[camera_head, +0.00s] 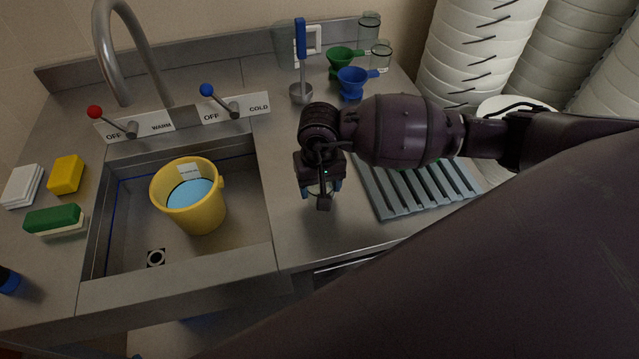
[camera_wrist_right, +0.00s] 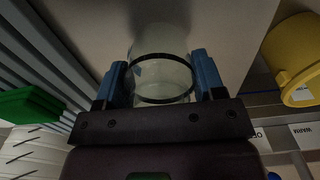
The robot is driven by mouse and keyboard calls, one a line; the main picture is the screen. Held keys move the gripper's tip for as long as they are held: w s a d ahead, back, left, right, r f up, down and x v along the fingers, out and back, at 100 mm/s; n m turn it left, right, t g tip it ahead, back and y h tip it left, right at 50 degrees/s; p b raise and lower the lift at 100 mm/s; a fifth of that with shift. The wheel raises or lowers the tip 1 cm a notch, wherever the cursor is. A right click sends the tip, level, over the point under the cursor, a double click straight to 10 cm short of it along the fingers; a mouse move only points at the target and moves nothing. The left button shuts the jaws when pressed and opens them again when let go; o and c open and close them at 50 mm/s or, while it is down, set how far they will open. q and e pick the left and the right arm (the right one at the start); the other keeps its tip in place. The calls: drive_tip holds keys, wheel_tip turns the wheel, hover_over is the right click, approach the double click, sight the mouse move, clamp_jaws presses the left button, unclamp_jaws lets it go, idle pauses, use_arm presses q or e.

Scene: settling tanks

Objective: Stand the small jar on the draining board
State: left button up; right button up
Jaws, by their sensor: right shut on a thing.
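My right gripper (camera_head: 320,188) is shut on a small clear glass jar with dark bands, best seen in the right wrist view (camera_wrist_right: 162,72) between the two blue fingers. In the head view the gripper and wrist hide most of the jar. They are over the counter, between the sink and the draining board. Whether the jar touches the counter is hard to tell. The draining board (camera_head: 398,200) is a grey-blue ribbed panel just right of the gripper, partly covered by my right arm. Its ribs also show at the left of the right wrist view (camera_wrist_right: 45,45). My left gripper is not in view.
A yellow bucket (camera_head: 205,212) of blue liquid stands in the sink (camera_head: 125,215). Blue (camera_head: 352,84) and green (camera_head: 342,62) funnels, a blue-handled ladle (camera_head: 301,60) and glass jars (camera_head: 380,58) stand behind. Sponges (camera_head: 54,220) lie at left. Bare counter lies in front of the gripper.

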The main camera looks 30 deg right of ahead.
drive_tip(key=shift+f, duration=0.3)
drive_tip(key=shift+f, duration=0.15)
drive_tip(key=o, duration=1)
drive_tip(key=shift+c, duration=0.2)
drive_tip(key=shift+r, duration=0.2)
wheel_tip(320, 180, up, 12)
drive_tip(key=shift+b, duration=0.9)
